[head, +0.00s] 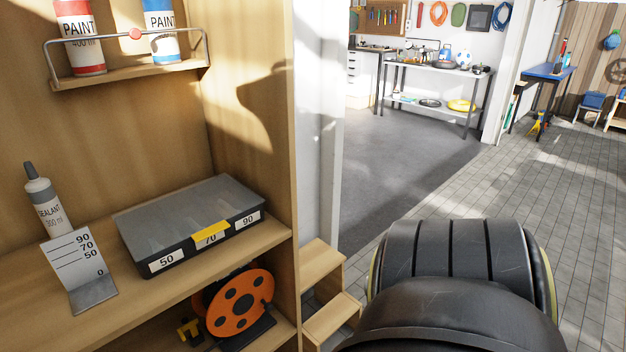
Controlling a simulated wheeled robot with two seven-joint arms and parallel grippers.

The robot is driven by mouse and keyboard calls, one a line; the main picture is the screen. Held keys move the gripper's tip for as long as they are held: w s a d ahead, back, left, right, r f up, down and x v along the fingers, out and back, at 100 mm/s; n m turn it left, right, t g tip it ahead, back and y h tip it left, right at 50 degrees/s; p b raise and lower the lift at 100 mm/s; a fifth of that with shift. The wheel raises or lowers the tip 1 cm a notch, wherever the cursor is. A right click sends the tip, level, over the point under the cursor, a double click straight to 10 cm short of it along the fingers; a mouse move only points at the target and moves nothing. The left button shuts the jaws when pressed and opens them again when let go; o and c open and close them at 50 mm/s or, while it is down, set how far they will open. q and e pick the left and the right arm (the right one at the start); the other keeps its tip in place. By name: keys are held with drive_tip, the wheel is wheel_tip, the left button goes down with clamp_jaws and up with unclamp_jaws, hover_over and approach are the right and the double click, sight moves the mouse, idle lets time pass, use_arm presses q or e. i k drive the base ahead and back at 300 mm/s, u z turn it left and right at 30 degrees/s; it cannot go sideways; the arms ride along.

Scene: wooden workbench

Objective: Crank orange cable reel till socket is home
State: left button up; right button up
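The orange cable reel (240,302) stands on the lower shelf of the wooden unit, under the middle shelf. Its round orange side with several dark holes faces me, and it sits on a dark stand. A yellow piece (190,331) shows at its left; I cannot tell whether it is the socket. The crank is not clearly visible. A black rounded part of my own body fills the bottom right. Neither of my grippers shows in the head view.
Above the reel, the middle shelf (150,303) holds a grey case (190,222), a sealant tube (46,205) and a scale plate (78,268). Wooden steps (325,290) stand right of the unit. Paved floor (560,190) is open beyond.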

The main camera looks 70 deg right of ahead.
sight(229, 306)
drive_tip(key=z, duration=1.05)
drive_tip(key=i, duration=0.35)
drive_tip(key=z, duration=0.35)
